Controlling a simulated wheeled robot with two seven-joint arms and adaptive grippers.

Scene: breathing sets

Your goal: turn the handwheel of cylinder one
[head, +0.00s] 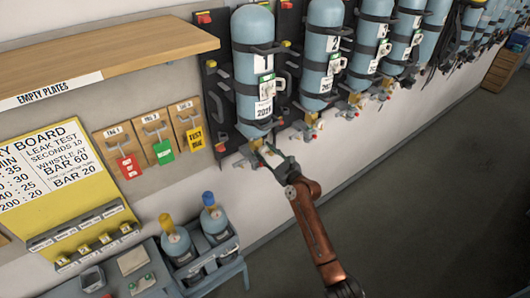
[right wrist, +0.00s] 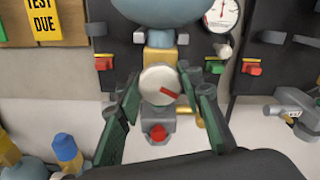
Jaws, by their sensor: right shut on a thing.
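Cylinder one (head: 253,60) is a pale blue bottle marked 1, strapped upright on a dark wall panel at the left end of a row. In the right wrist view its handwheel (right wrist: 155,84) is a round pale knob with a red mark pointing to the lower right. It sits below a brass valve block (right wrist: 159,59). My right gripper (head: 265,152) reaches up under the cylinder; in the right wrist view its green-padded fingers (right wrist: 160,90) stand on both sides of the handwheel, shut on it. My left gripper is not in view.
A pressure gauge (right wrist: 221,15) is at the upper right of the valve. More cylinders (head: 324,50) hang to the right. Left are tag boards (head: 157,142), a wooden shelf (head: 110,58) and a table with small bottles (head: 175,245). The floor (head: 420,190) at right is clear.

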